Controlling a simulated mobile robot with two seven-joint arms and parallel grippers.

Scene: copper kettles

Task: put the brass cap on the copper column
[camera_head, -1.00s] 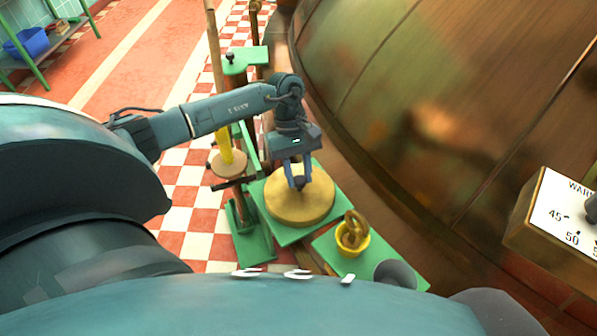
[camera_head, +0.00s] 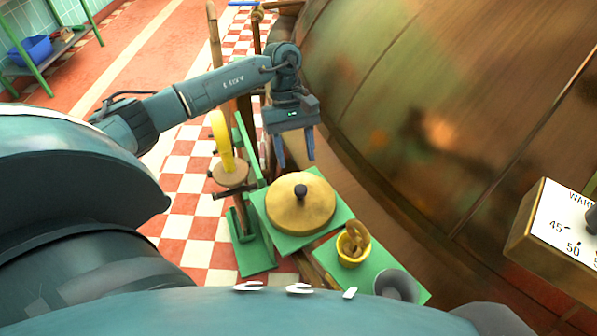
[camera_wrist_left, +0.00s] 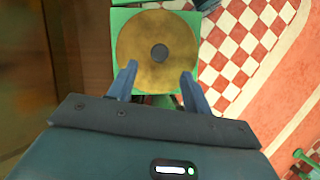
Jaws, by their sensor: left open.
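The brass cap (camera_head: 285,213) is a broad round brass disc with a dark knob (camera_head: 301,191) at its centre. It lies flat on a square green stand (camera_head: 262,212). My left gripper (camera_head: 297,161) is open and empty, just behind and above the knob in the head view. In the left wrist view the cap (camera_wrist_left: 135,48) and its knob (camera_wrist_left: 159,53) lie beyond the two spread fingers (camera_wrist_left: 159,72), which are apart from the knob. I cannot tell which thing is the copper column. My right gripper is not in view.
A yellow pot (camera_head: 352,262) with brown rings and a grey cup (camera_head: 397,286) stand on a green plate in front. A wooden disc (camera_head: 231,174) with a yellow upright piece is left of the cap. The large copper kettle (camera_head: 440,110) curves close on the right.

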